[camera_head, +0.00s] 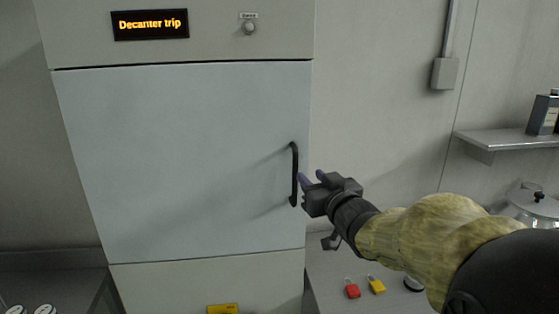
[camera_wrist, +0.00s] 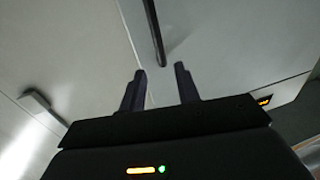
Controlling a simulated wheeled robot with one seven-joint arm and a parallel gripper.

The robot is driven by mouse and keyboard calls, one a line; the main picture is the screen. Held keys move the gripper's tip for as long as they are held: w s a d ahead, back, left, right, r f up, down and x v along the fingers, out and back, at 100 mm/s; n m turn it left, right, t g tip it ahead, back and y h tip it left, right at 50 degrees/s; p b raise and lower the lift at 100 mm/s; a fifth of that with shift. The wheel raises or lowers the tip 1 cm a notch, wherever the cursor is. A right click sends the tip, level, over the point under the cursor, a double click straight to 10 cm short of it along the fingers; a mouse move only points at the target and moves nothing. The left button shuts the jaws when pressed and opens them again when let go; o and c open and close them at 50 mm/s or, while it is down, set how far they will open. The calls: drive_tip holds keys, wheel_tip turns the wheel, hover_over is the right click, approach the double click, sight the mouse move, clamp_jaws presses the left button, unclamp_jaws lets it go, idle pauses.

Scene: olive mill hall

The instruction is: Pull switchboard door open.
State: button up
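The switchboard door (camera_head: 180,160) is a pale grey panel on a tall cabinet, and it looks shut flush with the front. Its black vertical bar handle (camera_head: 293,174) is near the right edge. My gripper (camera_head: 312,179) is just right of the handle, with its purple-dark fingers pointing toward it. In the wrist view the two fingers (camera_wrist: 160,85) are apart with nothing between them. The handle (camera_wrist: 155,32) shows beyond the fingertips there, lined up roughly with the gap. I see no clear contact with the handle.
Above the door are a lit display (camera_head: 150,24) reading "Decanter trip" and a small knob (camera_head: 249,27). A red padlock (camera_head: 352,290) and a yellow padlock (camera_head: 377,286) lie on a low surface at right. A wall shelf (camera_head: 505,140) and a metal pot (camera_head: 532,205) are farther right.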

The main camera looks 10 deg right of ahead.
sight(297, 163)
drive_tip(key=w, duration=0.3)
drive_tip(key=w+a+p, duration=0.1)
drive_tip(key=w, duration=0.2)
drive_tip(key=w+a+p, duration=0.1)
drive_tip(key=w, duration=0.3)
clamp_jaws()
